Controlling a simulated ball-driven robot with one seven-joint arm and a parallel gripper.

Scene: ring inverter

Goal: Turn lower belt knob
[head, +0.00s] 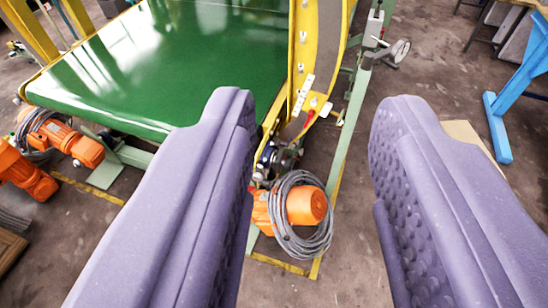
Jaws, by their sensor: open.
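My gripper (312,103) is open and empty, with its two purple, dimpled fingers wide apart in the foreground. Between and beyond the fingers is the corner of a green conveyor belt (175,65) and a yellow side frame (302,45). A small red part (310,116) sits low on this frame. I cannot tell which of these, if any, is the lower belt knob. The left finger hides part of the belt's near edge.
An orange motor (306,205) wrapped in grey cable stands below the frame, between the fingers. More orange motors (30,175) are at the left. A blue stand (497,128) is at the right. Bare floor (355,240) shows between the motor and the right finger.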

